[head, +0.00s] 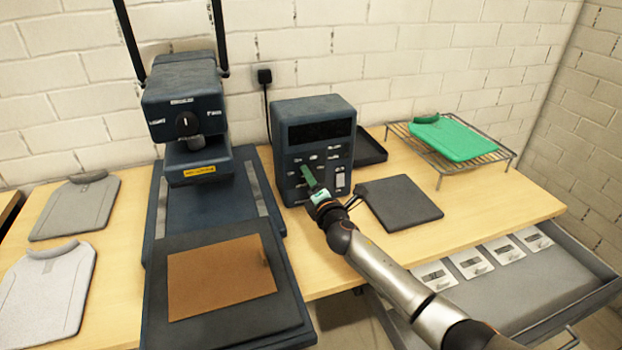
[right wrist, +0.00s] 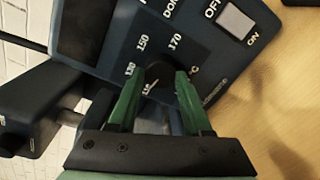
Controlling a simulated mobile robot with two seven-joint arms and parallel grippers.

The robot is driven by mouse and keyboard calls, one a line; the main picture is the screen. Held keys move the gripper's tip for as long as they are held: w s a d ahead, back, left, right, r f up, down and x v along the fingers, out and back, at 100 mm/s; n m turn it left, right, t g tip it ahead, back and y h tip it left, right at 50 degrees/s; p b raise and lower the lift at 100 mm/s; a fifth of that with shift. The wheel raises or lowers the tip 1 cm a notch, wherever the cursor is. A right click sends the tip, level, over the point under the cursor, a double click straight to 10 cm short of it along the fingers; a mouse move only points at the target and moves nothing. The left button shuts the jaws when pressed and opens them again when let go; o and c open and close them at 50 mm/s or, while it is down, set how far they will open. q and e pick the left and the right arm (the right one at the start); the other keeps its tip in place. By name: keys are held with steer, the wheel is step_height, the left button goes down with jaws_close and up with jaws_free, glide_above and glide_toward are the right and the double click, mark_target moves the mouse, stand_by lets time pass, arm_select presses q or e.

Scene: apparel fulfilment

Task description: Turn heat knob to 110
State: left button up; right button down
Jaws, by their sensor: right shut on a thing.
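The dark blue control box (head: 318,110) stands on the table against the back wall, with a dark display on top and small labelled controls below. In the right wrist view, the round black heat knob (right wrist: 159,72) is on its panel. The printed marks 130, 150 and 170 show around it; the pointer setting cannot be read clearly. My right gripper (head: 308,178) reaches the front of the box. In the right wrist view, its two green fingers (right wrist: 157,87) are shut on the knob, one on each side. My left gripper is not in view.
A heat press (head: 185,100) with a brown sheet (head: 220,277) on its bed stands left of the box. A dark pad (head: 400,203) lies to the right. A green garment (head: 445,140) rests on a wire rack. An open drawer (head: 580,262) juts out at the front right.

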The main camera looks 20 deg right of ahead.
steer(key=shift+n, duration=0.8)
steer(key=shift+c, duration=1.7)
jaws_free()
steer(key=shift+s, duration=0.1)
steer(key=s+p, duration=0.2)
steer(key=s, duration=1)
steer(key=shift+s+r, duration=0.15)
steer(key=shift+r, duration=0.15)
